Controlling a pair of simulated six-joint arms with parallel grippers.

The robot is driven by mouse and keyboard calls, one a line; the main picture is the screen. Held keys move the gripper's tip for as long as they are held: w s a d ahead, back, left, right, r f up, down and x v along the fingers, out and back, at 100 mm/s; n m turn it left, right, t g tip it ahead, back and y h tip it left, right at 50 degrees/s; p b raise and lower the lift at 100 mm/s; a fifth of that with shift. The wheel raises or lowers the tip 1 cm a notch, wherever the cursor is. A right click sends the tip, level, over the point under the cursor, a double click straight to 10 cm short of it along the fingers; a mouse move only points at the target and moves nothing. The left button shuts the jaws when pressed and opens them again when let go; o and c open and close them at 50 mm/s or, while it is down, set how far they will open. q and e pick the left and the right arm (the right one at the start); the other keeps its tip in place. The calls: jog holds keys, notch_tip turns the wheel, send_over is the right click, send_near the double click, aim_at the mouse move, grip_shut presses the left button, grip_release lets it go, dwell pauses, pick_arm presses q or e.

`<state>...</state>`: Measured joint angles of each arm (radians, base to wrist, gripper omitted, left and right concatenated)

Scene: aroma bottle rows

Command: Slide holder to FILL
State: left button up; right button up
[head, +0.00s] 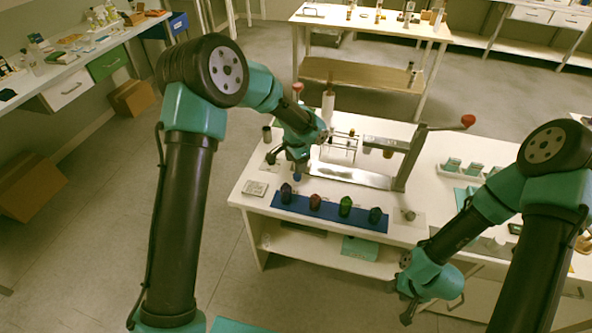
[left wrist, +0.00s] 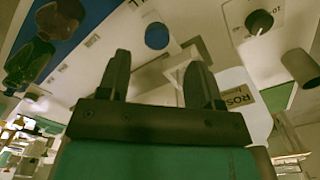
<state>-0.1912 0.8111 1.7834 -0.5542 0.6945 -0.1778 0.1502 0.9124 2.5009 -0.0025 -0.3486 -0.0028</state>
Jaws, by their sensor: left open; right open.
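A thin wire-framed holder (head: 343,146) appears to stand on the silver rail plate (head: 350,175) of the filling station; its FILL mark is not readable. My left gripper (head: 284,165) is open and empty at the left end of this plate, partly hiding it. A small blue round knob (head: 297,178) is just below its fingers. A blue disc (left wrist: 157,36), probably this knob, shows ahead and between the open fingertips (left wrist: 156,75) in the left wrist view, apparently apart from them. My right gripper (head: 398,300) is open and empty, low in front of the table.
Several dark, red and green bottles (head: 346,206) stand on a blue mat (head: 330,217) at the table's front. A lever with a red ball (head: 468,120) rises at right. The wrist view shows a black dial (left wrist: 260,22) and a label reading "ROS" (left wrist: 240,97).

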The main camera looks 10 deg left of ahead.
pick_arm(q)
notch_tip(320, 180, up, 12)
jog(key=shift+f, duration=0.25)
dwell(0.4)
